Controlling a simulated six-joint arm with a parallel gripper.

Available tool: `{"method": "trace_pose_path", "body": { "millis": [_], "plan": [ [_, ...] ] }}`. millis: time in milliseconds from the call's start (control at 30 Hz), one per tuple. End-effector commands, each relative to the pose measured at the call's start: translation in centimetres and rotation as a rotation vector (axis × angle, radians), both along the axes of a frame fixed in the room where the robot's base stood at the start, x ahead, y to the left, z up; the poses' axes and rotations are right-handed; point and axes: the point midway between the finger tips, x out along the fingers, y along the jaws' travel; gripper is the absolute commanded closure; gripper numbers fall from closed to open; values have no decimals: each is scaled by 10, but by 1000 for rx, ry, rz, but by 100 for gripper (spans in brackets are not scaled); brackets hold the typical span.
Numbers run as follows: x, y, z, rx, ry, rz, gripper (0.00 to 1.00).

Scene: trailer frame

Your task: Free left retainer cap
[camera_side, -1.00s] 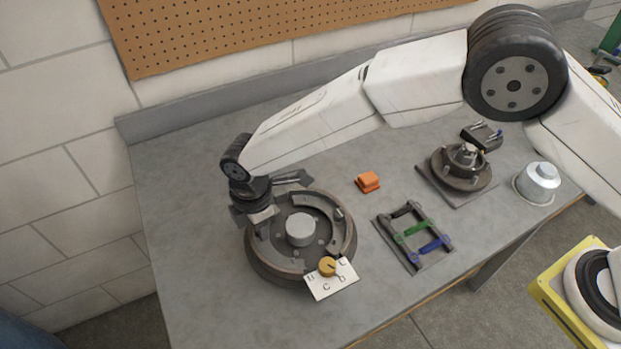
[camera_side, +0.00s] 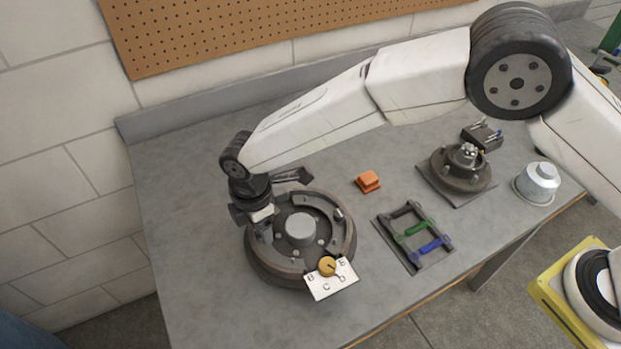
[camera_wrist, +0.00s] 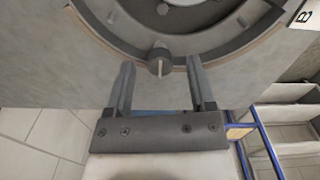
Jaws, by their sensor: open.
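A round brake drum assembly (camera_side: 262,268) lies on the bench, with a grey hub (camera_side: 300,228) at its centre. In the wrist view, a small dark round cap with a pale raised bar (camera_wrist: 160,58) sits at the drum's near rim. My gripper (camera_wrist: 160,68) is open, with one finger on each side of this cap and a gap visible on both sides. Nothing is held. In the side view my gripper (camera_side: 260,214) is at the drum's left rim and hides the cap there. A similar small knob (camera_side: 339,214) is on the drum's right side.
A lettered white card (camera_side: 322,289) with a brass knob (camera_side: 328,266) sits at the drum's front edge. An orange block (camera_side: 367,181), a dark frame with green and blue bars (camera_side: 412,229), a hub on a plate (camera_side: 462,168) and a silver canister (camera_side: 539,181) stand to the right.

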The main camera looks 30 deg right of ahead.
Motion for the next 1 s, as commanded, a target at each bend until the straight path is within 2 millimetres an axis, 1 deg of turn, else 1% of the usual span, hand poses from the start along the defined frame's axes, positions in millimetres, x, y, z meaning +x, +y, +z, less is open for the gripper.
{"method": "trace_pose_path", "body": {
  "millis": [167,400,600,733,1000],
  "plan": [
    [0,0,16,1,-1,0,30],
    [0,0,47,1,-2,0,30],
    [0,0,68,1,-1,0,30],
    [0,0,74,1,-1,0,30],
    [0,0,74,0,0,0,30]
  ]
}}
